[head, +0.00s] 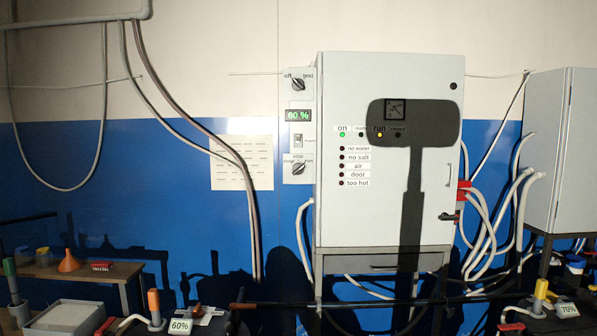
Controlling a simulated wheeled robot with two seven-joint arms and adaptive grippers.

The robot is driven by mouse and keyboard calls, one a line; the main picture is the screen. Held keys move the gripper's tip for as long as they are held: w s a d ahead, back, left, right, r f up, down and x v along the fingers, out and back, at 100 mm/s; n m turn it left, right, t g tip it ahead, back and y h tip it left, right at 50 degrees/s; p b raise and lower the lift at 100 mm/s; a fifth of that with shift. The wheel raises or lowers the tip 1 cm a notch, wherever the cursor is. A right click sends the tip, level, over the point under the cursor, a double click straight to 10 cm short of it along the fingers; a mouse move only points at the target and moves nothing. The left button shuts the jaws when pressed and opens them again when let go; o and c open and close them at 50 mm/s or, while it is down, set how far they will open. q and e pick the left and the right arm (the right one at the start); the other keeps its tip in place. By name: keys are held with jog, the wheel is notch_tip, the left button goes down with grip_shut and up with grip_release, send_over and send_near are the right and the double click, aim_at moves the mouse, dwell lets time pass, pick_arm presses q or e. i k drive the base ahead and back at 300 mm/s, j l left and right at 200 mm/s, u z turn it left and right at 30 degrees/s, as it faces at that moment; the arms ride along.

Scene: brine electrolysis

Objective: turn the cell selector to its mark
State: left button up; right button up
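A narrow control panel (301,130) is on the left side of the grey cabinet (390,215). A dark upper knob (298,84) sits between the words "off" and "test", its pointer tilted. A green display (298,115) below it reads 60 %. A small white switch (298,140) is under the display. A dark lower knob (298,168) sits under a small label that is too small to read surely, so I cannot tell which knob is the cell selector. Neither of my grippers shows, and nothing touches the panel.
The cabinet has a green "on" lamp (342,135) and a yellow "run" lamp (380,135) lit. A long dark bar (400,302) crosses low in front. Labels 60% (180,326) and 70% (568,309) stand at bottom. A wooden table (120,272) is left.

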aim_at(297, 169)
jog(key=i+l+u, duration=0.1)
jog(key=i+u, duration=0.3)
jog(key=i+l+u, duration=0.25)
jog(key=i+u, duration=0.15)
jog(key=i, duration=0.15)
